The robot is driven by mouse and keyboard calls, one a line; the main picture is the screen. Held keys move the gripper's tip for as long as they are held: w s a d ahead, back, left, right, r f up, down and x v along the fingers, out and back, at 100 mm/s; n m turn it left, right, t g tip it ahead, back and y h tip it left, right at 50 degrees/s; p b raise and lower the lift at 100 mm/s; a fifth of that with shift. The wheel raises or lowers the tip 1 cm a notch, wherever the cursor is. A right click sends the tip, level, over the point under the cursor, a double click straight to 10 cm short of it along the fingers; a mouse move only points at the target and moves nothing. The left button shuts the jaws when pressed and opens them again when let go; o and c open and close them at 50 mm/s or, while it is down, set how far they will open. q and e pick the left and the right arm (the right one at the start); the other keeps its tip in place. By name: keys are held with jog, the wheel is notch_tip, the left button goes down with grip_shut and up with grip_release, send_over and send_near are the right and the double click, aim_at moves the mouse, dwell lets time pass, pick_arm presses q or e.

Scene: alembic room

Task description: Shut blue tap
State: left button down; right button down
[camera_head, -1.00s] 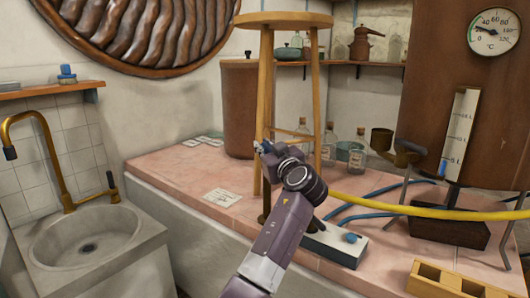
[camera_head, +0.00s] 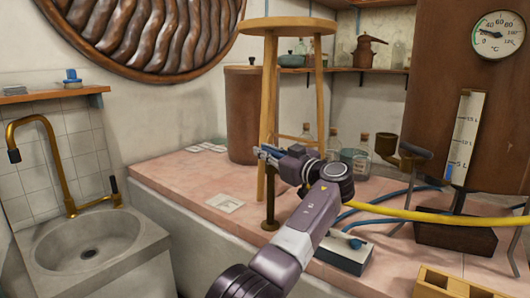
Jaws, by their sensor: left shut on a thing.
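A slim bronze post (camera_head: 270,208) with a round foot stands on the pink tiled counter, in front of the wooden stool. My left gripper (camera_head: 264,152) is at the top of this post, with its fingers shut. A bit of blue shows at the fingertips, which I take to be the handle of the blue tap (camera_head: 271,149). The fingers hide most of it, so its turn angle cannot be read. My left arm comes up from the bottom middle. My right gripper is not in view.
The wooden stool (camera_head: 272,75) stands just behind the gripper. A grey box with a blue knob (camera_head: 343,255), blue hoses and a yellow hose (camera_head: 430,221) lie to the right. Glass bottles (camera_head: 360,155) stand behind. A sink (camera_head: 90,245) is at the left.

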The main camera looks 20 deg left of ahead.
pick_arm(q)
jog(key=shift+r, duration=0.15)
dwell(0.3)
jog(key=c, duration=1.9)
grip_release()
jog(key=shift+d, duration=0.1)
jog(key=v, duration=0.7)
jog(key=shift+d, duration=0.2)
